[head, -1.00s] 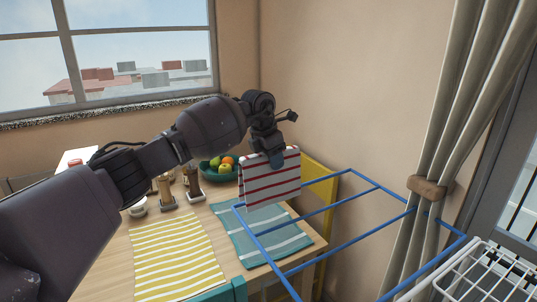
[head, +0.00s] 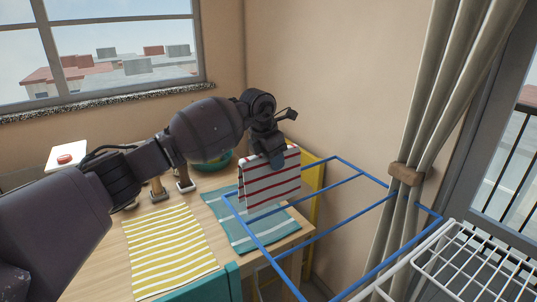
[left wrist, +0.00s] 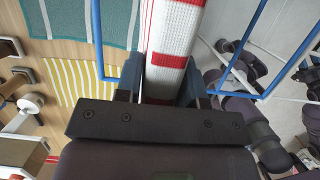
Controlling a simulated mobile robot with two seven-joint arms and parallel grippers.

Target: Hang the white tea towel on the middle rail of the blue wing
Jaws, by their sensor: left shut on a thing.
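The white tea towel (head: 265,192) with red stripes hangs folded from my left gripper (head: 277,160), whose fingers are shut on its top edge. In the left wrist view the towel (left wrist: 172,45) runs between the two fingers (left wrist: 160,85). The blue wing (head: 262,250) of the rack reaches out over the table corner, with several thin blue rails. In the head view the towel overlaps the wing's far left end; I cannot tell whether it touches a rail. Blue rails also show on both sides of the towel in the left wrist view (left wrist: 97,40).
A wooden table (head: 105,270) holds a yellow striped towel (head: 170,250) and a teal striped towel (head: 245,228). A fruit bowl (head: 213,163) is partly hidden by my arm. A white wire rack section (head: 470,265) stands at right, near a curtain (head: 440,120).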

